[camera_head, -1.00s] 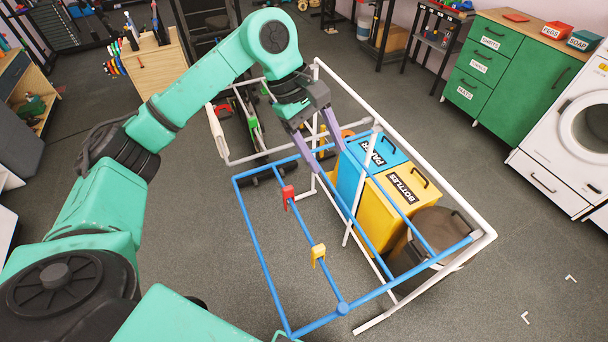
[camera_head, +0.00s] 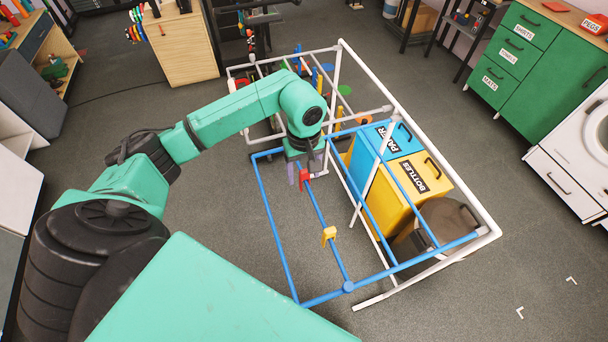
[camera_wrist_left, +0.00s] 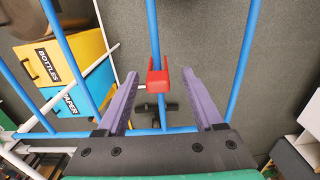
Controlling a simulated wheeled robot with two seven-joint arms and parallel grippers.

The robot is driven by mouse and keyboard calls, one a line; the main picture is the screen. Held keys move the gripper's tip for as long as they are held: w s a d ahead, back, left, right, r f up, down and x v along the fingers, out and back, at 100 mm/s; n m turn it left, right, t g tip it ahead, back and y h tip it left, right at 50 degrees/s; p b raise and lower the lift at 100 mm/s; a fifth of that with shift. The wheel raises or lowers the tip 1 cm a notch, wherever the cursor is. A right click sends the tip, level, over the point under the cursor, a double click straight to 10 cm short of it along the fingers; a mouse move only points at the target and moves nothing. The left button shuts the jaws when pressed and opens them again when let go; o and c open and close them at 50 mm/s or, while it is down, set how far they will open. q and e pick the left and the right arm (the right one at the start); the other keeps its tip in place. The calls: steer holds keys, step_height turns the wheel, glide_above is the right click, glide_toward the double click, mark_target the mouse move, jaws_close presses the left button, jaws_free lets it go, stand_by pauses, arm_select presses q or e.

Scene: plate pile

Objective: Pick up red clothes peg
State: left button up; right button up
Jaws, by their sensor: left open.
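The red clothes peg (camera_head: 304,180) sits on the middle blue rod of a drying rack, near its far end. In the left wrist view the red peg (camera_wrist_left: 157,83) is ahead of the fingertips and roughly centred between the fingers, with nothing gripping it. My left gripper (camera_head: 305,176) points down beside the peg. In the left wrist view its purple fingers (camera_wrist_left: 157,75) are spread wide and empty. In the head view my arm and gripper body hide part of the fingers. My right gripper is not in view.
A yellow peg (camera_head: 329,234) sits nearer on the same rod. Blue rack rails (camera_head: 275,225) run on both sides. The blue paper bin (camera_head: 372,150) and yellow bottles bin (camera_head: 402,205) stand right of the rod, with a white frame (camera_head: 437,130) above them.

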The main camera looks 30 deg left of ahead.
arm_select(q)
steer(key=shift+d+f, duration=0.1)
steer(key=shift+f, duration=0.1)
steer(key=shift+w, duration=0.1)
jaws_close()
